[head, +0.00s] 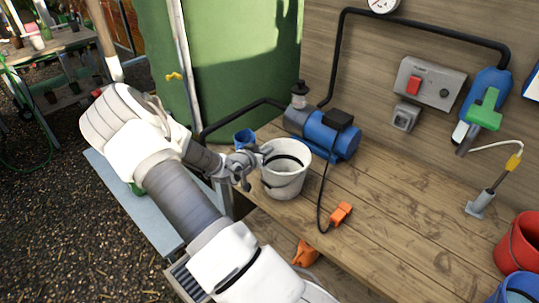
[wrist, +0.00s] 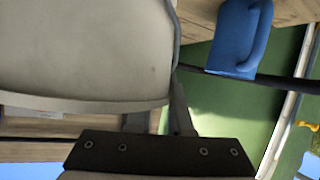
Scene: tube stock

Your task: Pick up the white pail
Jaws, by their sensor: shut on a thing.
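The white pail (head: 285,182) is upright at the left end of the wooden bench, with a dark band showing inside its mouth. I cannot tell whether its base touches the bench. My gripper (head: 262,157) reaches it from the left and is shut at the left side of its rim. In the wrist view the pail (wrist: 85,45) fills the upper left as a large pale wall. The fingers of my gripper (wrist: 158,115) meet the pail's edge there, one partly hidden behind it.
A blue mug (head: 244,138) stands just behind my gripper; it also shows in the wrist view (wrist: 236,38). A blue pump (head: 320,135) is close behind the pail. An orange plug (head: 341,214) on a black cable lies to the right. The bench middle (head: 400,210) is clear.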

